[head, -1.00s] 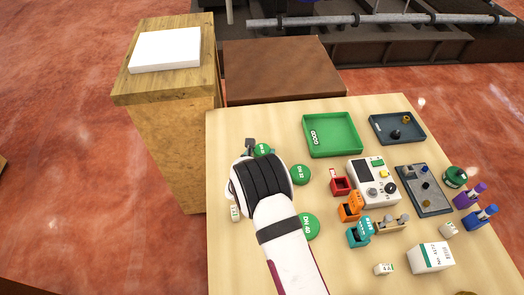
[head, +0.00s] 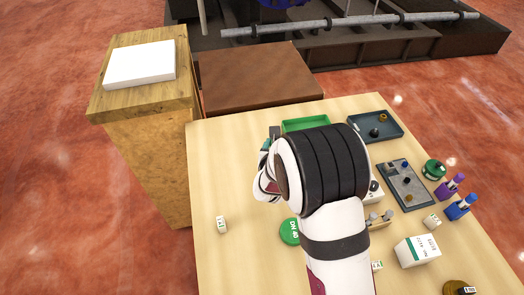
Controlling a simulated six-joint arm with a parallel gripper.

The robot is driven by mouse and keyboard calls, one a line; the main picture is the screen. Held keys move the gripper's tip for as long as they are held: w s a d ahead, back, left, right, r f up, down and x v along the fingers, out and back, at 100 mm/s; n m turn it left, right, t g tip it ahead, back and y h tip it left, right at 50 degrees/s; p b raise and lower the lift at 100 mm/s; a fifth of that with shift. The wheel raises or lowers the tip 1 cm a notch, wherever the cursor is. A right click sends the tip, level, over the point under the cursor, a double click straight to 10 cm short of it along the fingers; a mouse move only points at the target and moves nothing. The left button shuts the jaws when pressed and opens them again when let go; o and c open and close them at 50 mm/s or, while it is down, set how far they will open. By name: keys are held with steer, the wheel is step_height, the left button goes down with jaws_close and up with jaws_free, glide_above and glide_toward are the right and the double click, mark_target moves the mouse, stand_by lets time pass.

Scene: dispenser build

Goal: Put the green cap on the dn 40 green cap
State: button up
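The green disc marked DN 40 (head: 289,231) lies flat on the table, its right side covered by my arm. My gripper (head: 270,145) is up and to the left of my wrist, over the table's upper middle, mostly hidden by the wrist. A green cap (head: 265,146) shows as a small sliver at the gripper and appears held in it; the fingers' grip is not clearly visible. The gripper is well above the DN 40 disc in the picture, apart from it. Another green disc seen earlier, marked DN 32, is hidden behind my arm.
A green tray (head: 305,123) is partly behind my wrist. A dark tray (head: 360,122), a grey tray (head: 392,172), a green round item (head: 434,167) and a white box (head: 417,250) are on the right. A small white block (head: 221,224) is at left; table around it is clear.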

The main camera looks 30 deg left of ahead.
mark_target(290, 231)
steer(key=shift+s+d+r, duration=0.15)
steer(key=shift+d+r, duration=0.05)
steer(key=shift+d, duration=0.15)
steer(key=s+d+m+h, duration=1)
steer(key=s+d, duration=0.1)
steer(key=s, duration=0.4)
steer(key=shift+g, duration=0.3)
steer(key=f, duration=0.5)
steer(key=d+f, duration=0.1)
steer(key=f, duration=0.2)
steer(key=shift+s+f, duration=0.1)
steer(key=shift+s, duration=0.15)
steer(key=shift+f, duration=0.1)
steer(key=o, duration=1.3)
